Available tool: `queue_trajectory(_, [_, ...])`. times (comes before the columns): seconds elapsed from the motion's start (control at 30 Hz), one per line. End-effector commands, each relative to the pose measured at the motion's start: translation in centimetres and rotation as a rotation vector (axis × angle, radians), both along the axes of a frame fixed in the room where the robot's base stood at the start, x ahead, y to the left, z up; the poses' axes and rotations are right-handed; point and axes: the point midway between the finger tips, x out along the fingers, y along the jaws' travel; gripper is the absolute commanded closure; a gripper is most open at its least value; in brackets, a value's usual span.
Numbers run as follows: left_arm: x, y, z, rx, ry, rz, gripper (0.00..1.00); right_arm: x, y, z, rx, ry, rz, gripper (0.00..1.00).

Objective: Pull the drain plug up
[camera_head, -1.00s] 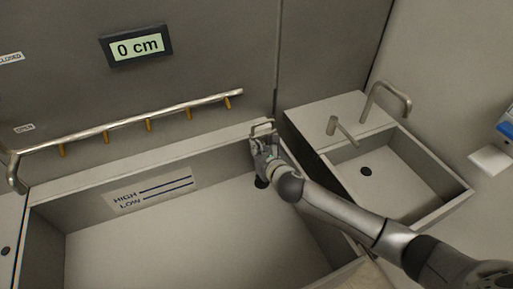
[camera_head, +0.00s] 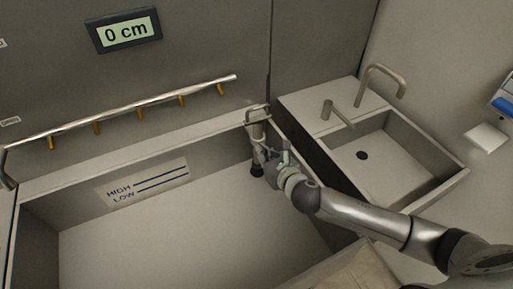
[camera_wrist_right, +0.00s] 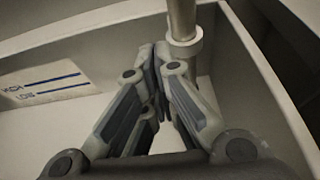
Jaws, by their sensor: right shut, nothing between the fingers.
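The drain plug (camera_head: 257,169) is a dark piece at the foot of a vertical metal rod, at the far right corner of the large basin (camera_head: 180,235). The rod has a loop handle (camera_head: 257,112) at the basin's rim. My right gripper (camera_head: 267,152) is beside the rod, below the handle, shut and empty. In the right wrist view its fingers (camera_wrist_right: 160,58) are closed just left of the metal rod (camera_wrist_right: 181,18) and its collar (camera_wrist_right: 184,47); the plug's foot is hidden there. I cannot tell whether they touch the rod. My left gripper is not in view.
A small sink (camera_head: 395,165) with a tap (camera_head: 385,75) stands right of the basin. A metal rail (camera_head: 140,105) with several brass pegs runs along the back wall. The display (camera_head: 124,32) reads 0 cm. HIGH and LOW marks (camera_head: 145,187) are on the basin wall.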

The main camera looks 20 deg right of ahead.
Motion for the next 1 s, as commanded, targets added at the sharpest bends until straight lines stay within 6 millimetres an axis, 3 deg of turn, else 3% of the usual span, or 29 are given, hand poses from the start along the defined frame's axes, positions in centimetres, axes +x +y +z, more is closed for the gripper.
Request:
queue_trajectory(0.3, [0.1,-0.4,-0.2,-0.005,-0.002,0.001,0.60,-2.3,-0.4,0.8,0.001,0.000,-0.001,1.00])
queue_trajectory(0.87, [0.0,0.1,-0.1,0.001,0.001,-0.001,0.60,-2.3,-0.4,0.9,0.001,0.000,0.000,1.00])
queue_trajectory(1.0, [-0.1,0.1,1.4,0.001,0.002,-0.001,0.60,-2.3,-0.4,2.5,0.001,0.000,0.000,1.00])
